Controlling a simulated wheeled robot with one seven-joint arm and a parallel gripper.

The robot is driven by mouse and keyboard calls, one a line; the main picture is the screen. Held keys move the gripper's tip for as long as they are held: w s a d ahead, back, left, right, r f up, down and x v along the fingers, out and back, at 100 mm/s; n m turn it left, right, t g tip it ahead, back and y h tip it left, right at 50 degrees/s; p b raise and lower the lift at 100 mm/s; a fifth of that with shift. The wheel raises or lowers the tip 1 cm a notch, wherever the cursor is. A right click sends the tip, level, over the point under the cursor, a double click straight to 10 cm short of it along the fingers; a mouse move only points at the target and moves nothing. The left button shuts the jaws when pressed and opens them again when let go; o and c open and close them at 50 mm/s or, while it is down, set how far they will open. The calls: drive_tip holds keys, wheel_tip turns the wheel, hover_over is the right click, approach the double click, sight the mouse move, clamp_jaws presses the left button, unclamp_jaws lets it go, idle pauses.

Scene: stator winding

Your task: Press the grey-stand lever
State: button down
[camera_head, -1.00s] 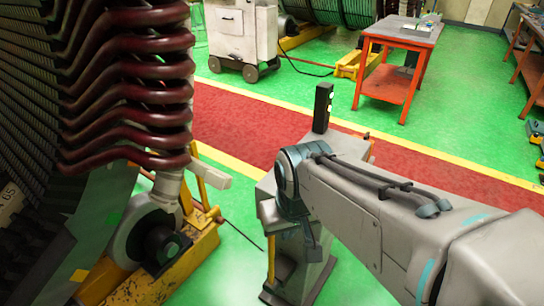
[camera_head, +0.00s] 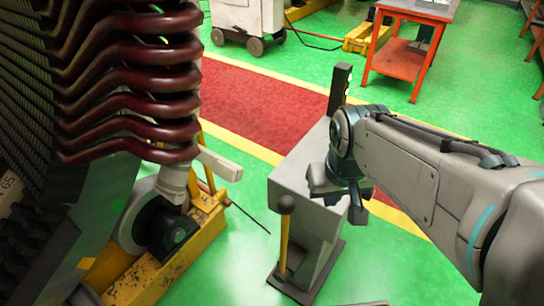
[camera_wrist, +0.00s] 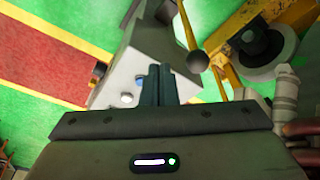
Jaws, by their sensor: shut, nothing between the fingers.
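The grey stand (camera_head: 292,172) rises from the green floor in the middle of the head view. Its lever has a yellow rod (camera_head: 283,246) topped by a dark round knob (camera_head: 286,204), on the stand's near side. In the wrist view the stand (camera_wrist: 122,82) lies beyond my fingers, with the knob (camera_wrist: 197,61) a little right of the fingertips and the rod (camera_wrist: 186,28) above it. My gripper (camera_wrist: 159,70) is shut and empty, its two dark fingers together. In the head view it hangs over the stand, apart from the knob; its fingertips are hard to make out there.
A large stator with dark red coils (camera_head: 135,80) fills the left, above a yellow base (camera_head: 170,260). An orange table (camera_head: 402,58) is farther back. Green floor is open between stator and stand.

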drive_tip(key=w+a+n+g+p, duration=0.3)
drive_tip(key=w+a+n, duration=0.4)
drive_tip(key=w+a, duration=0.5)
drive_tip(key=w, duration=0.3)
drive_tip(key=shift+a+n, duration=0.3)
drive_tip(key=shift+a, duration=0.1)
drive_tip(key=shift+w, duration=0.1)
drive_tip(key=s+d+f, duration=0.1)
drive_tip(key=f, duration=0.4)
drive_tip(key=s+d+f+p, duration=0.1)
drive_tip(key=s+f, duration=0.1)
drive_tip(key=f, duration=0.3)
drive_tip(key=shift+s+d+f+p, duration=0.3)
drive_tip(key=shift+f, duration=0.05)
